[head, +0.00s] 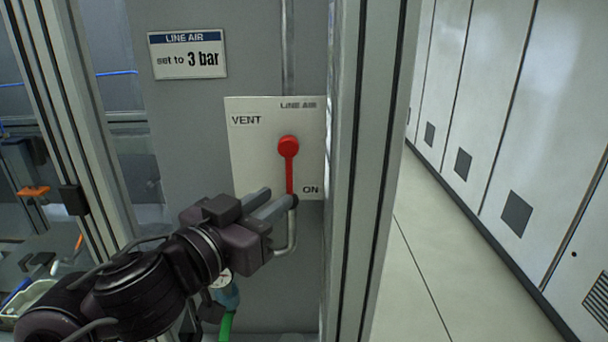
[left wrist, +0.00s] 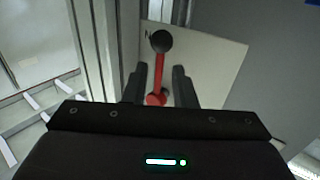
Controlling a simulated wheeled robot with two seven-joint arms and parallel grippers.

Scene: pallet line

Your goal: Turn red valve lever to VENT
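The red valve lever (head: 289,174) hangs straight down from its round red hub on a white plate (head: 255,150). Its dark knob end is beside the word ON; VENT is printed at the plate's upper left. My left gripper (head: 277,196) is at the lever's lower end, coming from the lower left. In the left wrist view the lever (left wrist: 159,72) shows between the two spread fingers of the left gripper (left wrist: 159,70), with a gap on each side. The fingers are open and do not grip it. My right gripper is out of view.
A LINE AIR sign reading set to 3 bar (head: 187,54) is above left on the grey panel. An aluminium post (head: 362,170) stands close right of the plate. A bent metal pipe (head: 290,235) runs below the lever. Open floor (head: 435,265) lies to the right.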

